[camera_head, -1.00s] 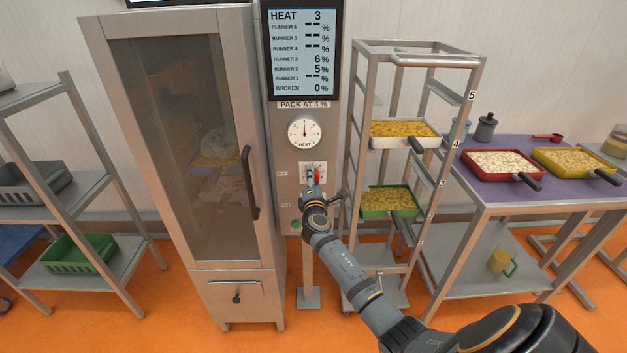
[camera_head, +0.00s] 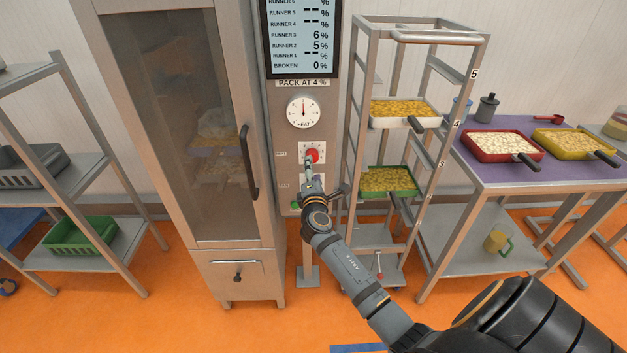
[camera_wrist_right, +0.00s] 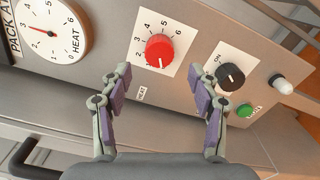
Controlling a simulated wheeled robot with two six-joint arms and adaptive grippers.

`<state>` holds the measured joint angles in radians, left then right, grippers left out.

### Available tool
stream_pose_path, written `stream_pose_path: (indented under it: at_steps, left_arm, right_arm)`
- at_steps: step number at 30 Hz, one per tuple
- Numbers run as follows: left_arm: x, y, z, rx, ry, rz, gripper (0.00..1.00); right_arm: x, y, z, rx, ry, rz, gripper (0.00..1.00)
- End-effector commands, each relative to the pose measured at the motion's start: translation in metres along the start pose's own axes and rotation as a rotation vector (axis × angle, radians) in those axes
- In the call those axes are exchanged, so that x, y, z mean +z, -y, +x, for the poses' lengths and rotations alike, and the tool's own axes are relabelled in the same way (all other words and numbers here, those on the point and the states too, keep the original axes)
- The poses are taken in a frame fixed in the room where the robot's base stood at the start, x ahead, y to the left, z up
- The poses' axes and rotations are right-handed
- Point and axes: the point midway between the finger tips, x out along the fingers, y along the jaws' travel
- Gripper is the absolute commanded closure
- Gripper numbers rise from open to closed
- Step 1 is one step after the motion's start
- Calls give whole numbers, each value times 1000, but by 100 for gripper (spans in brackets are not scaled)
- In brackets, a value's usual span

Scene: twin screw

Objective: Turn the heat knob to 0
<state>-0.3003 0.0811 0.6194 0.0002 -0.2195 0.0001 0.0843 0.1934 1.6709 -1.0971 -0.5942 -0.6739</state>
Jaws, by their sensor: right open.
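The red heat knob (camera_head: 312,155) sits on a white numbered plate on the oven's control panel, below the round heat gauge (camera_head: 303,112). In the wrist view the red knob (camera_wrist_right: 160,50) is ahead of my right gripper (camera_wrist_right: 168,85), and a pale mark shows near its lower edge. The gripper is open and empty, its two fingers apart and not around the knob. In the head view my right gripper (camera_head: 309,178) is just below the knob, partly hiding the panel. The gauge needle (camera_wrist_right: 42,31) points near 3. My left gripper is out of view.
A black knob (camera_wrist_right: 231,77) marked ON and a green button (camera_wrist_right: 245,110) are beside the red knob on the panel. The oven door (camera_head: 180,130) with its handle is to the left. A tray rack (camera_head: 366,120) stands close on the right.

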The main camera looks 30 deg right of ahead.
Motion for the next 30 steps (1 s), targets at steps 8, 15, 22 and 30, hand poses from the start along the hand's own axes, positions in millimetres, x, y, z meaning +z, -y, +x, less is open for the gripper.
stream_pose_path:
  at_steps: [8,15,22,30]
  left_arm:
    - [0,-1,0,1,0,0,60]
    - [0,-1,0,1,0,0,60]
    - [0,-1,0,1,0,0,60]
    - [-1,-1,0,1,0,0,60]
  right_arm:
    - [0,1,-51,-1,-1,1,38]
    - [0,0,-59,-1,0,1,38]
    - [0,0,-58,-1,0,0,38]
    - [-10,26,-59,-49,-29,24,38]
